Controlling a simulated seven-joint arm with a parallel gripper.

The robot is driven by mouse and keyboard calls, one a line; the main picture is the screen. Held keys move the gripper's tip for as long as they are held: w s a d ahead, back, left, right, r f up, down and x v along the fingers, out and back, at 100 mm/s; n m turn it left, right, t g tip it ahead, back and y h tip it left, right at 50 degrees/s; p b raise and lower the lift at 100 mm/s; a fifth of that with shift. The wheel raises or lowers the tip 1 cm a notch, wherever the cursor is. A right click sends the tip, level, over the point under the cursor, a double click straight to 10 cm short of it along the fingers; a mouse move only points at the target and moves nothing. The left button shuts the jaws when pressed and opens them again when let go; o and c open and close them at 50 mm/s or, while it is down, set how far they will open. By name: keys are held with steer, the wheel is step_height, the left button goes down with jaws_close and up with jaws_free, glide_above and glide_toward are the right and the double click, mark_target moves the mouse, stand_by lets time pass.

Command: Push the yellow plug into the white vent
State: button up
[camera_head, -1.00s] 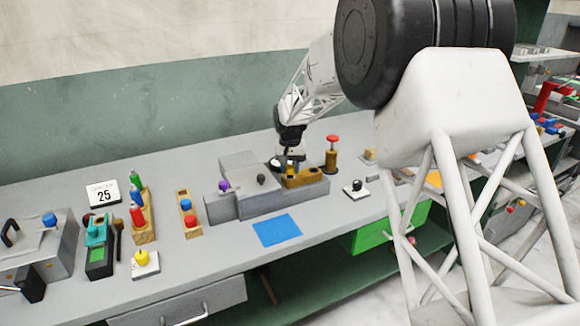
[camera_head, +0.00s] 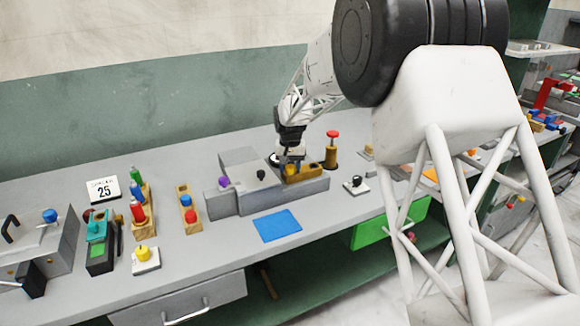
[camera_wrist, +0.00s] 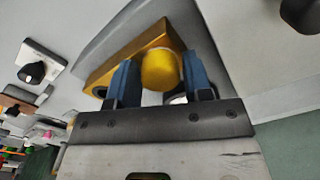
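My gripper (camera_wrist: 161,82) has blue fingers, one on each side of a rounded yellow plug (camera_wrist: 160,69). The fingers appear to touch both its sides. The plug is at the ochre block (camera_wrist: 125,62), by its end. In the head view my gripper (camera_head: 291,166) is at the ochre block (camera_head: 306,173) on the grey stepped fixture (camera_head: 285,199). Whether the plug is seated or held above a hole is hidden. A pale round rim (camera_wrist: 176,99) shows partly behind the right finger; I cannot tell if it is the white vent.
Another yellow knob (camera_head: 143,253) stands on a white plate at the left. A red-topped ochre post (camera_head: 332,149) stands close right of my gripper. A black knob on a white plate (camera_head: 356,185) is farther right. A blue mat (camera_head: 277,226) lies in front.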

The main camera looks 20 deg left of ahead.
mark_target(290, 167)
steer(key=o, duration=0.3)
steer(key=shift+o, duration=0.2)
steer(key=shift+r, duration=0.15)
steer(key=shift+r, duration=3.8)
steer(key=shift+d, duration=0.1)
